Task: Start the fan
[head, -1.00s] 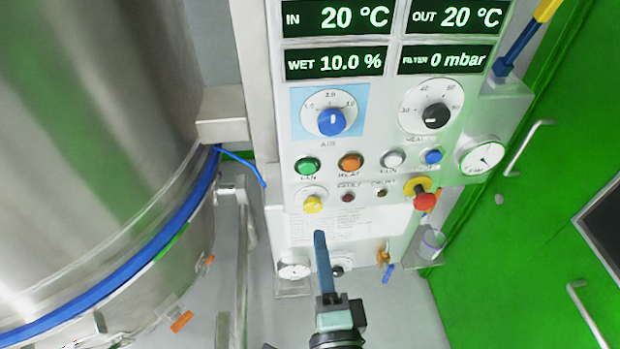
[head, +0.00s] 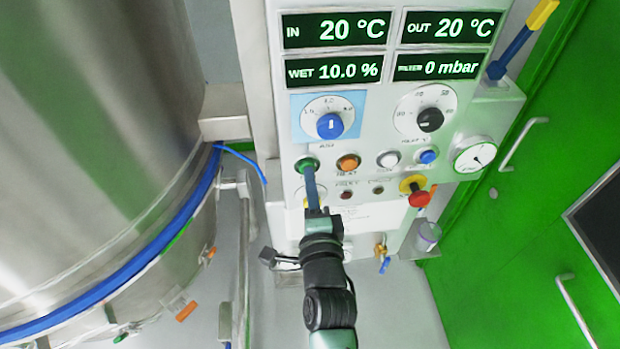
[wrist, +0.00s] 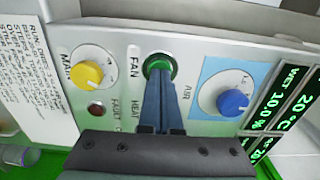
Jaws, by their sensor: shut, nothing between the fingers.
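The green FAN button (head: 306,164) is at the left end of the button row on the control panel. In the wrist view the green button (wrist: 160,66) has the FAN label beside it. My gripper (head: 309,172) is shut and empty, its blue fingers pointing at the green button. In the wrist view the fingertips (wrist: 160,82) overlap the lower part of the button; I cannot tell whether they touch it. The button shows no clear glow. The yellow MAIN knob (wrist: 88,74) shows in the wrist view; in the head view the fingers mostly hide it.
The blue AIR dial (head: 330,125) sits above the button. The orange HEAT button (head: 348,162) is close on the right. A red stop knob on a yellow base (head: 418,197) stands out lower right. A large steel vessel (head: 95,150) fills the left.

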